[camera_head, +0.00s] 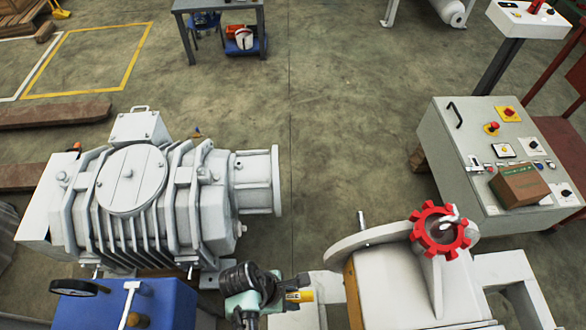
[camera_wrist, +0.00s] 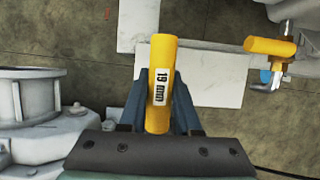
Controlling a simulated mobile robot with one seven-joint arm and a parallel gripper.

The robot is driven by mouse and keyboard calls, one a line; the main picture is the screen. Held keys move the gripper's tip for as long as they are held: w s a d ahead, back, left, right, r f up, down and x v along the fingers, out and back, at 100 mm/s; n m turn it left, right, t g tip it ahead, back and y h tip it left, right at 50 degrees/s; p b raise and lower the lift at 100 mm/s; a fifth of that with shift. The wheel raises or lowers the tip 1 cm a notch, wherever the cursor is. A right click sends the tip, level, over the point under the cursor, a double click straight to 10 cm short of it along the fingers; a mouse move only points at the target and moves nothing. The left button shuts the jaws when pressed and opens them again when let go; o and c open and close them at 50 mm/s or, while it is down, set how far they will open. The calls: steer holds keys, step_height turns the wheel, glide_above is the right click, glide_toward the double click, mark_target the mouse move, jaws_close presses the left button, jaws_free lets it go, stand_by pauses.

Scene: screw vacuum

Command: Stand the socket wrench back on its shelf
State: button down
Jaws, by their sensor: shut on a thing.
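The socket wrench shows in the wrist view as a yellow handle (camera_wrist: 163,60) with a white "19 mm" label. My gripper (camera_wrist: 160,103) is shut on it, with one dark finger on each side. The handle points away from the gripper, and its other end is hidden. In the head view the yellow piece (camera_head: 300,296) sticks out to the right of my gripper (camera_head: 283,293), at the bottom centre. A second yellow handle (camera_wrist: 270,46) on a metal shaft is at the upper right of the wrist view. I cannot make out the shelf for certain.
A large pale ribbed machine (camera_head: 150,205) stands left of my gripper, and a pale housing with a red toothed wheel (camera_head: 440,232) stands to the right. A control box (camera_head: 490,150) with a carton is beyond. Pale flat surfaces (camera_wrist: 210,75) lie beneath the wrench. The floor between the machines is clear.

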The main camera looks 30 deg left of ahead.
steer(key=shift+r+p, duration=0.25)
steer(key=shift+p, duration=0.05)
steer(key=shift+f+b, duration=1.75)
steer(key=shift+f, duration=1)
steer(key=shift+p, duration=0.55)
steer(key=shift+f, duration=0.15)
steer(key=shift+f+b, duration=0.4)
steer(key=shift+f, duration=0.05)
steer(key=shift+f, duration=0.2)
jaws_free()
